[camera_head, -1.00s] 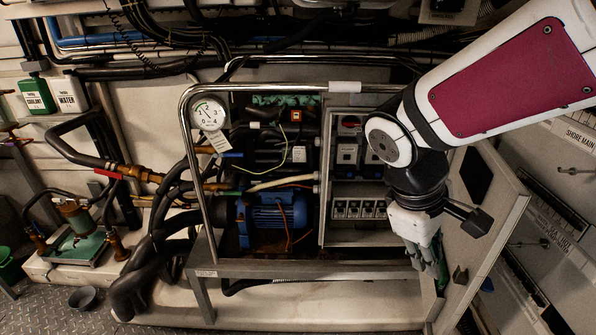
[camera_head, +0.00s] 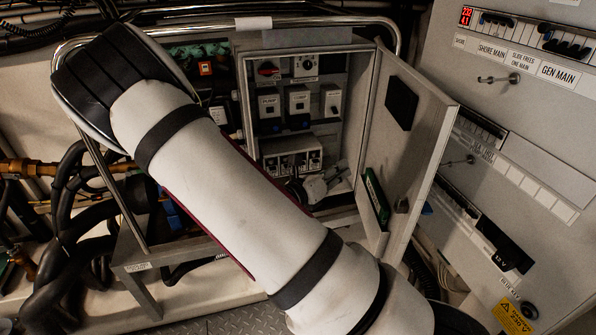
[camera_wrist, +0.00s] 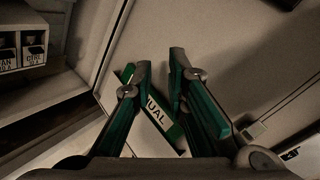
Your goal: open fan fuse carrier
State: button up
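The row of fuse carriers (camera_head: 290,160) sits low in the open control box in the head view. In the wrist view, the carrier labelled with "AN" (camera_wrist: 7,42), cut off by the left edge, seems to be the fan one; another labelled carrier (camera_wrist: 34,42) is beside it. Both look closed. My gripper (camera_wrist: 161,65) is open and empty, its two green-sided fingers apart. It is right of the carriers, not touching them.
The box door (camera_head: 412,140) stands open at the right and holds a green manual (camera_head: 376,195), which lies behind my fingers in the wrist view (camera_wrist: 158,115). A metal rail (camera_head: 330,22) frames the unit. Breakers (camera_head: 298,105) sit above the carriers.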

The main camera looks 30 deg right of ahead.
jog(key=w+a+f+n+t+y+b, duration=0.25)
jog(key=w+f+n+t, duration=0.3)
jog(key=f+n, duration=0.35)
jog(key=w+a+f+n+t+y+b, duration=0.1)
jog(key=w+a+f+n+t+y, duration=0.15)
jog(key=w+f+n+t, duration=0.6)
jog(key=w+d+r+n+g+b, duration=0.2)
jog(key=w+d+g+b, duration=0.1)
jog(key=w+d, duration=0.5)
jog(key=shift+w+d+r+g, duration=0.2)
jog(key=shift+w+d+g, duration=0.1)
jog(key=shift+d, duration=0.35)
jog(key=c, duration=0.3)
grip_shut()
